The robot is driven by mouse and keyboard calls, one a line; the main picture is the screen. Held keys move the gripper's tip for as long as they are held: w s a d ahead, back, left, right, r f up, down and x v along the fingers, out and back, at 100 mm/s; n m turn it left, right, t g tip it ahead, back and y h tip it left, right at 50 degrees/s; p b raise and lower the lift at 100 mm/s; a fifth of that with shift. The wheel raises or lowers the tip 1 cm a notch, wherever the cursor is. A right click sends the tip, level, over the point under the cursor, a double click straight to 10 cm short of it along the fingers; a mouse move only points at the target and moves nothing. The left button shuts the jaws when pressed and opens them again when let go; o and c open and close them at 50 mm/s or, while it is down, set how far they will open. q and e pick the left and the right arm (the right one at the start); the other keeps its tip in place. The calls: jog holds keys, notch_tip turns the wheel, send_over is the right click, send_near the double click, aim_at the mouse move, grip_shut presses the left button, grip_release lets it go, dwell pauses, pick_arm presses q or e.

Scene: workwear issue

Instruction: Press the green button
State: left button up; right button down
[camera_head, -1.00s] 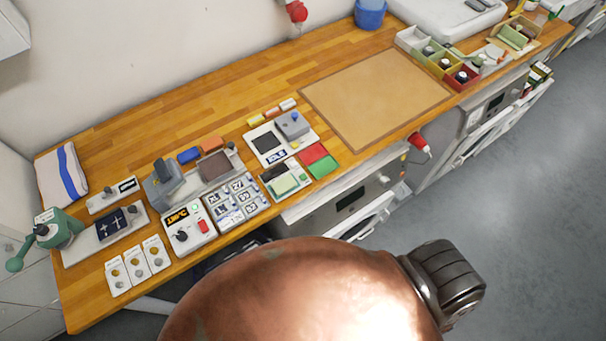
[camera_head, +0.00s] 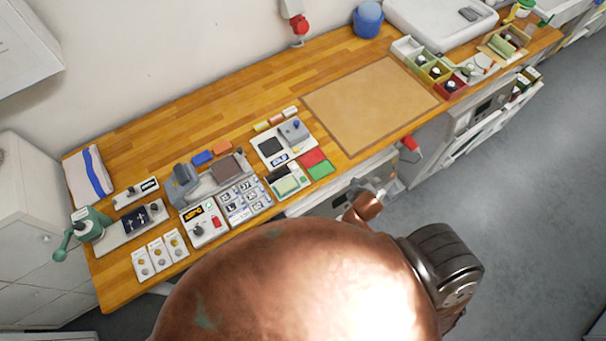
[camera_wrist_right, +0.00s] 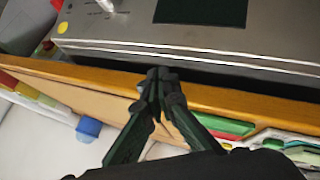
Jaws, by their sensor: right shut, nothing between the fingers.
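I cannot clearly make out a green button in either view. In the head view a green pad (camera_head: 321,168) lies beside a red pad (camera_head: 312,157) near the counter's front edge; I cannot tell if it is a button. My right gripper (camera_wrist_right: 156,76) is shut and empty in the right wrist view, its tips over the wooden edge beside a steel appliance front (camera_wrist_right: 190,38). A round yellow spot (camera_wrist_right: 62,27) shows on that front. In the head view my copper arm covers the lower middle and hides part of the appliances. My left gripper is not in view.
The wooden counter (camera_head: 240,105) holds a control box (camera_head: 203,223), a keypad (camera_head: 240,201), a folded towel (camera_head: 88,175) and a tan mat (camera_head: 370,105). Small bins (camera_head: 432,70) stand at the right. A red plug (camera_head: 410,143) juts by the front edge. Grey floor (camera_head: 540,190) is clear.

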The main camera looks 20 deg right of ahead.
jog(key=w+r+n+t+p, duration=0.1)
jog(key=w+r+n+t, duration=0.1)
jog(key=w+r, duration=0.4)
jog(key=w+r+n+t, duration=0.2)
jog(key=w+r+t, duration=0.1)
jog(key=r, duration=0.5)
jog(key=w+a+r+n+t+y+p, duration=0.1)
jog(key=w+a+r+n+t+y, duration=0.1)
jog(key=w+a+r+n, duration=0.3)
jog(key=w+a+r+n+t+y, duration=0.2)
jog(key=a+r+n, duration=0.1)
jog(key=r, duration=0.4)
jog(key=s+a+n+g+y+p, duration=0.2)
jog(key=a+n+g+y, duration=0.2)
jog(key=a+n+y, duration=0.65)
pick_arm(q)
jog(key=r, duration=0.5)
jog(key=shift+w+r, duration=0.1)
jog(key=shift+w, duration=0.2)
pick_arm(e)
jog(key=s+f+n+g+h, duration=0.2)
jog(key=f+n+g, duration=0.1)
jog(key=f+n, duration=0.2)
jog(key=s+d+f+n+g+h, duration=0.1)
jog(key=s+f+n+g+h, duration=0.1)
jog(key=f+n, duration=0.3)
notch_tip(320, 180, down, 2)
jog(key=shift+s+f+g+h, duration=0.1)
jog(key=shift+s+g+h, duration=0.2)
jog(key=shift+g+h, duration=0.1)
